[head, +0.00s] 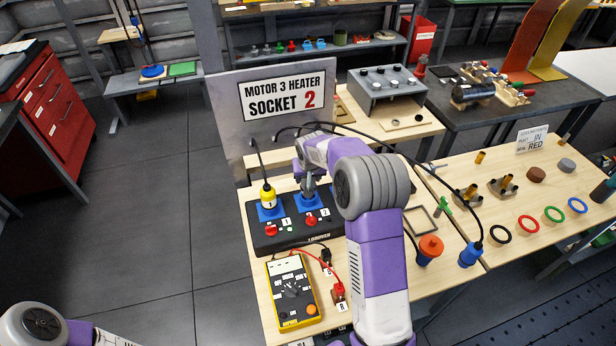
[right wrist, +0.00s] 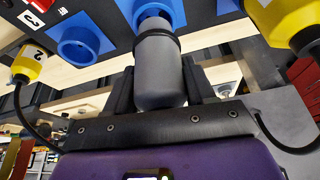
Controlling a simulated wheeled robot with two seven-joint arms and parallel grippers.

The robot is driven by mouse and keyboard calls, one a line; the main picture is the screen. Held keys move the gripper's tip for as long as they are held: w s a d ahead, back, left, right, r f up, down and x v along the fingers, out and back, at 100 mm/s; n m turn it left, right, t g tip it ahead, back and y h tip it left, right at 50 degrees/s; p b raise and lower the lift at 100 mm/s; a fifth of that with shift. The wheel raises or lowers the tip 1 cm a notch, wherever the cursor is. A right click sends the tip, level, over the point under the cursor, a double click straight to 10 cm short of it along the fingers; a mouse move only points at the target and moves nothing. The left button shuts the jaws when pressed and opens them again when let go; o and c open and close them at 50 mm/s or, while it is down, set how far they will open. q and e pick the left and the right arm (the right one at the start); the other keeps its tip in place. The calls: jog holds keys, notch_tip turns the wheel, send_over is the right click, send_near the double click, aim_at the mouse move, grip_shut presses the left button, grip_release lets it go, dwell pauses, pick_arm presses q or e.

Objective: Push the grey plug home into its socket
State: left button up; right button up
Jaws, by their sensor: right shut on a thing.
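The grey plug (right wrist: 160,72) is between the fingers of my right gripper (right wrist: 157,88), which is shut on it. In the right wrist view its front end meets a blue socket (right wrist: 121,6) on the black panel. Most of its grey body stands out of the socket; how deep the tip sits cannot be told. In the head view my right gripper (head: 309,188) is over the middle blue socket (head: 303,205) of the black driver box (head: 282,240), and shows little of the plug. My left gripper is out of view; only part of its arm shows at lower left.
A yellow plug (head: 268,197) stands in the socket to the left. An empty blue socket (right wrist: 78,42) and another yellow plug (right wrist: 28,66) show in the wrist view. A yellow multimeter (head: 292,292) lies in front of the box. The sign board (head: 232,105) stands behind.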

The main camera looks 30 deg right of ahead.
jog(key=shift+f+b, duration=1.55)
jog(key=shift+f, duration=0.5)
jog(key=o, duration=1.2)
jog(key=shift+v, duration=3.85)
jog(key=shift+f, duration=0.1)
